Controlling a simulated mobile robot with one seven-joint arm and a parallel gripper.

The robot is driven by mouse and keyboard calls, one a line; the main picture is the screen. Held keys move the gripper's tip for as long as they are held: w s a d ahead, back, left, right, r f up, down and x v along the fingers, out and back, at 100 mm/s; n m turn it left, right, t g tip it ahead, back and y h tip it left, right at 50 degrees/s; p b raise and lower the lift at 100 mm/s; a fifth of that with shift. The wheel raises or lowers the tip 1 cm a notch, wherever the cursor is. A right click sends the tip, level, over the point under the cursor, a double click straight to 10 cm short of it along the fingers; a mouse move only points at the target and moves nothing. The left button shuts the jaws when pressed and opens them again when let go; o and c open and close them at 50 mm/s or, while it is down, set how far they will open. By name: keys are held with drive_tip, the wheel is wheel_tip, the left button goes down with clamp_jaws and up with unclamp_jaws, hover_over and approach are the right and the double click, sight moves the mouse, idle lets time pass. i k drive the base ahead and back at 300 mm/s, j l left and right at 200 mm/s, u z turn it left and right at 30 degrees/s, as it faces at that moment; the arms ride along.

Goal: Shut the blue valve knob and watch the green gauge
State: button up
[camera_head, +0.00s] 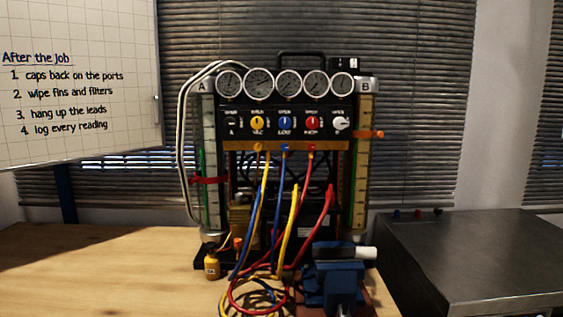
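The blue valve knob (285,124) is on the black panel of the gauge rig, midway in a row of coloured knobs. Small lettering sits above it; its exact setting is too small to read. A row of round dial gauges (288,83) with pale faces runs along the top of the rig. No dial is clearly green at this size, and the needle readings cannot be made out. A green strip (202,165) shows beside the tall left column marked A. My gripper is not in view.
Yellow (257,123), red (313,123) and white (340,124) knobs flank the blue one. Coloured hoses (295,215) hang in front and coil on the wooden table (90,265). A blue vise (336,285) stands front right. The table's left is mostly clear.

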sight(284, 122)
drive_tip(key=i+l, duration=0.15)
drive_tip(key=l, duration=0.2)
drive_tip(key=i+l, duration=0.15)
drive_tip(key=l, duration=0.2)
drive_tip(key=i+l, duration=0.15)
drive_tip(key=l, duration=0.2)
drive_tip(key=i+l, duration=0.2)
drive_tip(key=l, duration=0.15)
drive_tip(key=j+u, duration=0.05)
